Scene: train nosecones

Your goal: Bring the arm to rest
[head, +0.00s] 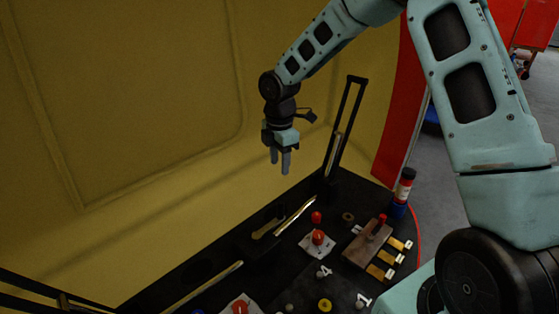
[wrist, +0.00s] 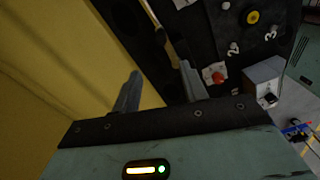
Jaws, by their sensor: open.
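My gripper (head: 280,163) hangs fingers down in the head view, above the far part of the black control desk (head: 187,274) and in front of the yellow wall. Its two fingers are apart with nothing between them. In the wrist view the fingers (wrist: 160,88) also stand apart and empty, over the wall and desk edge. My arm is bent, reaching from the right side of the head view across the top and down to the gripper.
The desk carries a red button (head: 318,237), a yellow knob (head: 325,305) and a brown plate with a red handle (head: 374,234). A red-and-white cylinder (head: 404,184) stands at its right edge. A black upright frame (head: 357,100) rises just right of my gripper. The yellow wall (head: 130,90) is behind.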

